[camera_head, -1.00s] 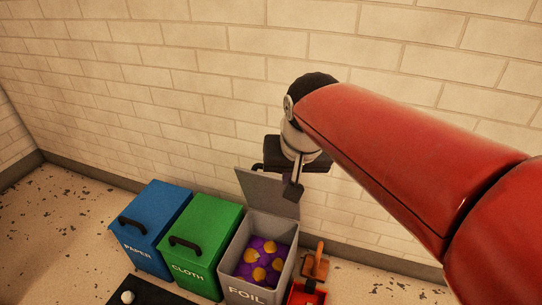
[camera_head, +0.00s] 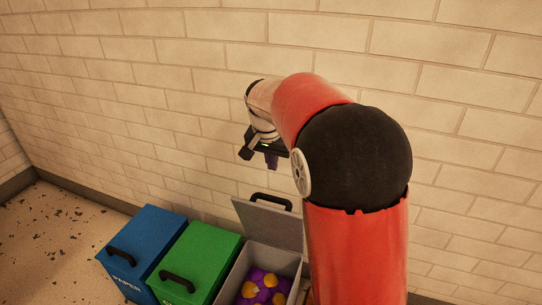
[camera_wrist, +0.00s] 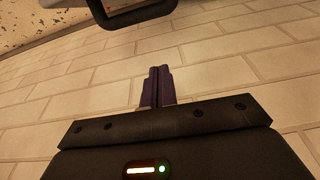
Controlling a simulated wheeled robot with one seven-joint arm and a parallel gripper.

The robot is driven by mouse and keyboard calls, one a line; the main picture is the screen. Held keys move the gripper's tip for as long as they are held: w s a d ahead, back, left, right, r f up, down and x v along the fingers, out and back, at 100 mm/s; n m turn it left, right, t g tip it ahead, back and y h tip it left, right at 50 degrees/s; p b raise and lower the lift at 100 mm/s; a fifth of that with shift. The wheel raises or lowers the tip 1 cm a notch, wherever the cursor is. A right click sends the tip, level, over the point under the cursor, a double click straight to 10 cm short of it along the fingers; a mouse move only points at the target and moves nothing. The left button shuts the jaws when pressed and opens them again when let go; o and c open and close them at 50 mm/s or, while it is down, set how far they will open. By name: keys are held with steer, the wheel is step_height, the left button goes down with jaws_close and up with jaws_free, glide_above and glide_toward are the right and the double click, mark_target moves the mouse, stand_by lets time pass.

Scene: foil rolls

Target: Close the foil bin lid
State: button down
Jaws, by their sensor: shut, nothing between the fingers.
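The grey foil bin (camera_head: 236,274) stands in the row by the wall, holding purple and orange items (camera_head: 262,284). Its grey lid (camera_head: 268,225) is open and stands up at the bin's back, with a black handle (camera_head: 272,199) at its upper edge. My gripper (camera_head: 271,162) is above the lid in the head view, apart from the handle. In the wrist view its dark fingers (camera_wrist: 158,72) are together and empty, with a black handle (camera_wrist: 130,14) at the top of the picture. My arm hides the bin's right side.
The green bin (camera_head: 205,250) and the blue bin (camera_head: 150,235) stand shut to the left of the foil bin. A pale brick wall (camera_head: 150,110) rises close behind. Open speckled floor (camera_head: 40,240) lies at the far left.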

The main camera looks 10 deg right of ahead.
step_height(320, 180, down, 6)
steer(key=s+a, duration=0.1)
steer(key=s, duration=0.1)
steer(key=shift+a+b, duration=0.2)
steer(key=shift+b, duration=0.2)
